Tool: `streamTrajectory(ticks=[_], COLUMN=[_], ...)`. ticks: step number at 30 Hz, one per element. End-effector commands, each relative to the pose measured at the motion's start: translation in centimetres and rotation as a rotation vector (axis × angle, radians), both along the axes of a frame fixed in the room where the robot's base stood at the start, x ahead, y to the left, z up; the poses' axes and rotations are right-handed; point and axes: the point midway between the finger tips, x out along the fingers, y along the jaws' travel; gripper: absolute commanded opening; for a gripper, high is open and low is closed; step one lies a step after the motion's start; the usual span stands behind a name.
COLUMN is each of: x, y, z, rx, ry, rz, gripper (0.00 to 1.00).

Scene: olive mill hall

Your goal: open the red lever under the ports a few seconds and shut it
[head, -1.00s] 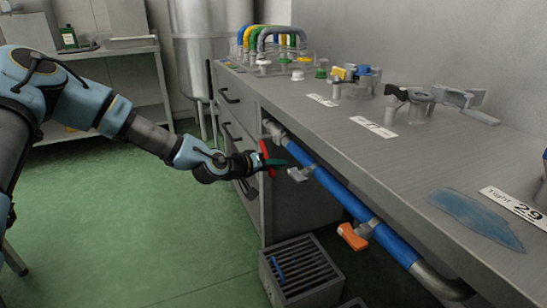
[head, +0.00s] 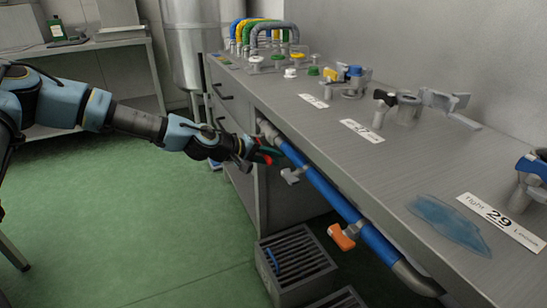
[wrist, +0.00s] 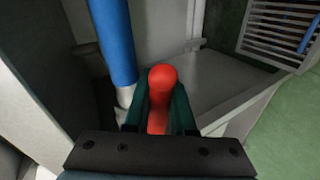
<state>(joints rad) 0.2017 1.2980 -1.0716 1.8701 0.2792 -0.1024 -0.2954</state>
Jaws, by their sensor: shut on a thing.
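The red lever (wrist: 160,82) stands between the two green fingers of my gripper (wrist: 160,102) in the wrist view, and they are closed on it. In the head view my gripper (head: 266,155) reaches the pipe under the bench's front edge, and only bits of red show between the fingers. The blue pipe (wrist: 116,40) runs just left of the lever in the wrist view. The lever's joint with the valve is hidden. The colored hose ports (head: 262,36) stand on the far end of the bench top.
A grey lever (head: 291,176) and an orange lever (head: 342,237) hang farther along the blue pipe (head: 330,191). A slatted grey crate (head: 297,266) stands on the floor below. A blue wet patch (head: 448,222) lies on the bench. The green floor at left is clear.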

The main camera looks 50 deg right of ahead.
Motion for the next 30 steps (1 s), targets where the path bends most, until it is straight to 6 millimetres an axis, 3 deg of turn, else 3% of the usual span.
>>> streamTrajectory(ticks=[10,11,18,30], x=[-0.01,-0.01,-0.01,-0.04], y=[0.02,0.02,-0.02,-0.14], z=[-0.02,-0.02,0.03,0.25], rx=[0.001,0.001,-0.001,-0.004], ry=[0.002,0.002,0.001,0.000], rz=[0.000,0.000,0.000,0.000], gripper=[0.00,0.26,0.53,0.53])
